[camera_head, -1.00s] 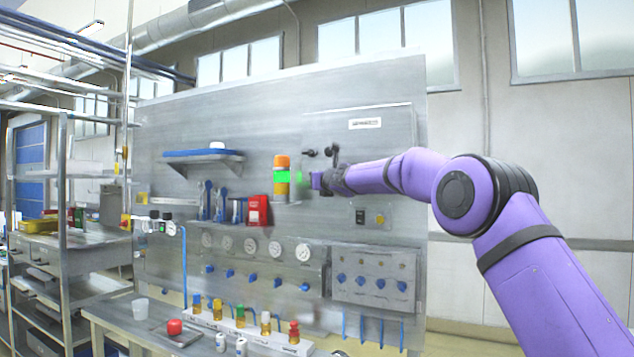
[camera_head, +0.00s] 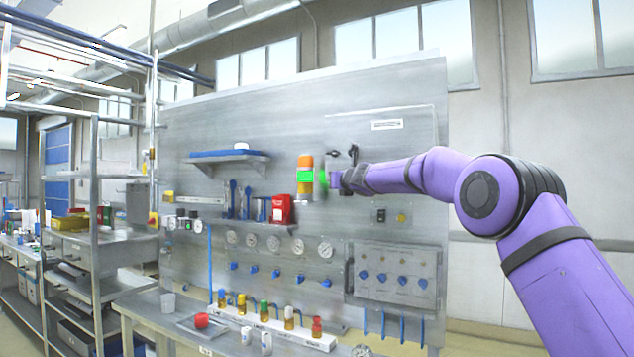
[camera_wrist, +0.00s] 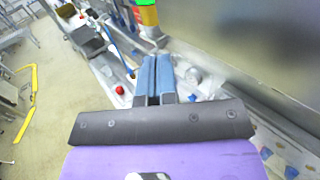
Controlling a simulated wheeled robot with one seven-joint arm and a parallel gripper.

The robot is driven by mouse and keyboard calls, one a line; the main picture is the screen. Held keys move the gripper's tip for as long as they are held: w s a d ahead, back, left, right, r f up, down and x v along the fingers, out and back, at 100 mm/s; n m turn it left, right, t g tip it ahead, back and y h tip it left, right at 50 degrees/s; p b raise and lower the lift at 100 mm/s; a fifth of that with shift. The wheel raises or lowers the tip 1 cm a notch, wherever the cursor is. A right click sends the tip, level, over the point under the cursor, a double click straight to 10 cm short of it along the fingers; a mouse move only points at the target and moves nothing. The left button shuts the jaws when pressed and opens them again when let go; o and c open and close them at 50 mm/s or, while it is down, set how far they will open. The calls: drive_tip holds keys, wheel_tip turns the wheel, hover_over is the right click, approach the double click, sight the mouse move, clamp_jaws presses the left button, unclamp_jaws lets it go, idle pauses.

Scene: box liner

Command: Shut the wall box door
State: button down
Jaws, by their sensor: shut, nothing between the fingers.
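The wall box (camera_head: 405,150) is a grey metal box with a white label, high on the right of the grey panel. A dark handle (camera_head: 353,155) shows near its left side. Its door looks nearly flush in the head view; I cannot tell whether it is fully shut. My gripper (camera_head: 335,180) is just below and left of the handle, with my purple arm across the box's lower part. In the wrist view my gripper (camera_wrist: 154,65) has its two blue fingers together and empty. Contact with the door cannot be told.
An orange and green signal light (camera_head: 305,175) stands just left of my gripper. A blue-topped shelf (camera_head: 230,155) and a red box (camera_head: 281,209) are further left. A lower box with blue knobs (camera_head: 395,275) hangs below. A bench with bottles (camera_head: 270,325) runs along the panel.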

drive_tip(key=s+a, duration=0.5)
drive_tip(key=s, duration=0.3)
drive_tip(key=shift+s+a, duration=0.3)
drive_tip(key=shift+s, duration=0.05)
idle(0.3)
drive_tip(key=s+d+r+n+g+y, duration=0.1)
drive_tip(key=s+d+n+g, duration=0.15)
drive_tip(key=s+n, duration=0.45)
drive_tip(key=s+d+n+g+y, duration=0.1)
drive_tip(key=s+d+n, duration=0.3)
drive_tip(key=s, duration=0.5)
drive_tip(key=s+d+r+n+g+y, duration=0.1)
drive_tip(key=s+d+n, duration=0.3)
drive_tip(key=s+n, duration=0.3)
drive_tip(key=s+d+f+n+g+h, duration=0.2)
drive_tip(key=s+f, duration=0.5)
drive_tip(key=s, duration=0.5)
drive_tip(key=s+d+f+n+g+h, duration=0.3)
drive_tip(key=s+d+f+n, duration=0.3)
drive_tip(key=s, duration=0.6)
drive_tip(key=s+d+f+n+g+h, duration=0.2)
drive_tip(key=s+d+f+n, duration=0.3)
drive_tip(key=s+f, duration=0.5)
drive_tip(key=s+n+h, duration=0.1)
drive_tip(key=s, duration=0.1)
drive_tip(key=shift+s+h, duration=0.3)
